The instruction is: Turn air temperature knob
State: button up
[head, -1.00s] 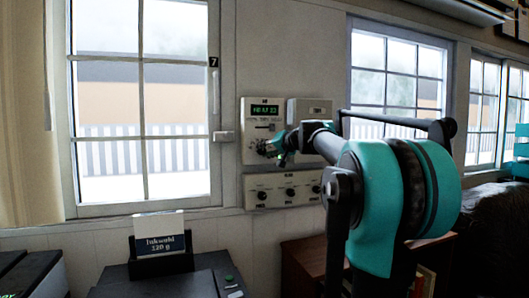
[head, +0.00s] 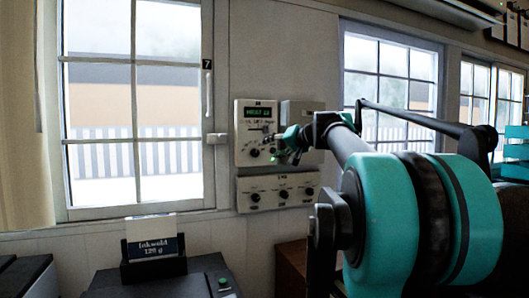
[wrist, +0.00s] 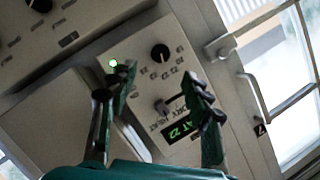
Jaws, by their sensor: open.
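The upper wall panel (head: 243,157) has a green-lit display reading about HEAT 22. Its round black knob (head: 254,152) is at the lower part; I take this as the air temperature knob. In the wrist view the knob (wrist: 160,52) is ringed by numbers, beyond and between my fingertips. A small switch or slider (wrist: 162,107) sits between it and the display (wrist: 182,127). My gripper (wrist: 158,82) is open and empty, one finger on each side of the panel's middle. In the head view my gripper (head: 277,146) covers the panel's lower right side. Contact with the knob is not visible.
A lower panel (head: 277,205) with several black knobs is right below. A blank box (head: 303,108) adjoins on the right, partly behind my arm. A window with a handle (head: 209,95) is to the left. A sign (head: 150,229) stands on dark equipment below.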

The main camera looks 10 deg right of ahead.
jog(key=shift+v, duration=1.3)
jog(key=s+a+f+n+g+h, duration=0.1)
jog(key=s+a+f+g, duration=0.15)
jog(key=f, duration=0.75)
jog(key=s+a+f+n+g, duration=0.15)
jog(key=s+f, duration=0.25)
jog(key=f, duration=0.7)
jog(key=s+a+f+g+h, duration=0.15)
jog(key=s+f, duration=0.25)
jog(key=f, duration=0.6)
jog(key=s+d+f+g+h, duration=0.1)
jog(key=s+f+h, duration=0.1)
jog(key=s+f, duration=0.8)
jog(key=s+d+f+g+h, duration=0.2)
jog(key=s+f, duration=0.8)
jog(key=f, duration=0.4)
jog(key=shift+d+f+n, duration=0.2)
jog(key=shift+f+n, duration=0.05)
jog(key=shift+n, duration=0.1)
jog(key=shift+h, duration=0.25)
